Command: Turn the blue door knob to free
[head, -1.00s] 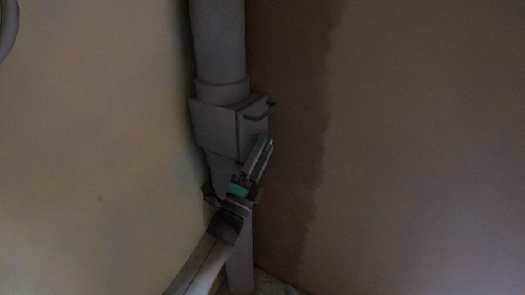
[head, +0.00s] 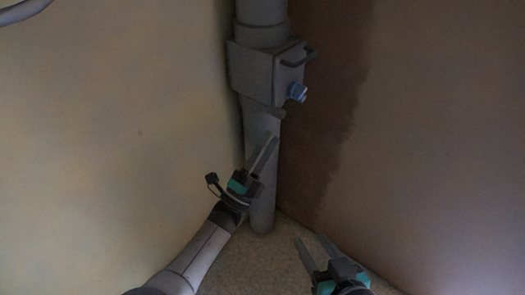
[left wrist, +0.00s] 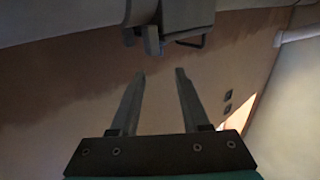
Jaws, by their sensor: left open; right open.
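The blue door knob (head: 297,92) sits on the right-hand face of a grey box (head: 252,72) on a vertical pipe in the corner. My left gripper (head: 268,145) is below the knob and a little left of it, in front of the pipe, apart from the knob. In the left wrist view its fingers (left wrist: 160,73) are spread and empty, and the box (left wrist: 188,14) shows above the tips; I cannot pick out the knob's blue there. My right gripper (head: 310,242) is open and empty, low in the head view, well below the knob.
A dark bar handle (head: 312,54) sticks out of the box just above the knob. The pipe (head: 263,205) runs down to the speckled floor (head: 240,262). Plain walls meet behind it. The space in front of the right wall is clear.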

